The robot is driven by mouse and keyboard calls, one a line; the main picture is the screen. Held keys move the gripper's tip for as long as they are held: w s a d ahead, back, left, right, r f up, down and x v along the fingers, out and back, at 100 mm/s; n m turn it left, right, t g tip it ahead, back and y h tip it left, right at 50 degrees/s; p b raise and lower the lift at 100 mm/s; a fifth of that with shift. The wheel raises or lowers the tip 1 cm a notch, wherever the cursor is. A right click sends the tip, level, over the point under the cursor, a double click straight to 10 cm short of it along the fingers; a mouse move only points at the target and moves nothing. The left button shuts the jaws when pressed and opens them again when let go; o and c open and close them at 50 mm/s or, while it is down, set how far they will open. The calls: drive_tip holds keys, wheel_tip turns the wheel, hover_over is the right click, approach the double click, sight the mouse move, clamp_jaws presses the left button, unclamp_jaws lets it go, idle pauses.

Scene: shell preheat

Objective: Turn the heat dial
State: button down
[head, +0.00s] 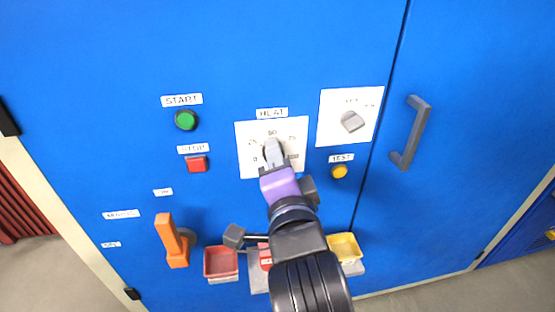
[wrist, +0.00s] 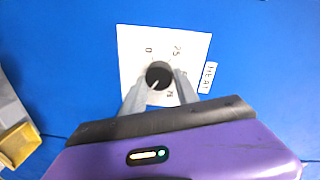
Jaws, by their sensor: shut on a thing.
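The heat dial (wrist: 159,75) is a round dark knob with a pale pointer line, in the middle of a white scale plate (head: 245,137) on the blue cabinet front. The HEAT label (head: 272,113) sits above the plate. In the wrist view my gripper (wrist: 158,84) has one grey finger on each side of the knob and is shut on it. In the head view my gripper (head: 273,152) covers most of the knob. The pointer line's exact scale reading cannot be told.
A green START button (head: 186,120) and red STOP button (head: 197,164) are at left. Another knob (head: 352,121), a yellow TEST button (head: 339,171) and a grey door handle (head: 411,132) are at right. An orange lever (head: 172,241), red bin (head: 220,262) and yellow bin (head: 345,247) are below.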

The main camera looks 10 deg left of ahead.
drive_tip(key=shift+f, duration=0.1)
idle(0.3)
drive_tip(key=c, duration=0.9)
unclamp_jaws()
drive_tip(key=v, duration=0.7)
drive_tip(key=shift+s+d+p, duration=0.1)
drive_tip(key=shift+s+p, duration=0.25)
drive_tip(key=shift+s, duration=0.05)
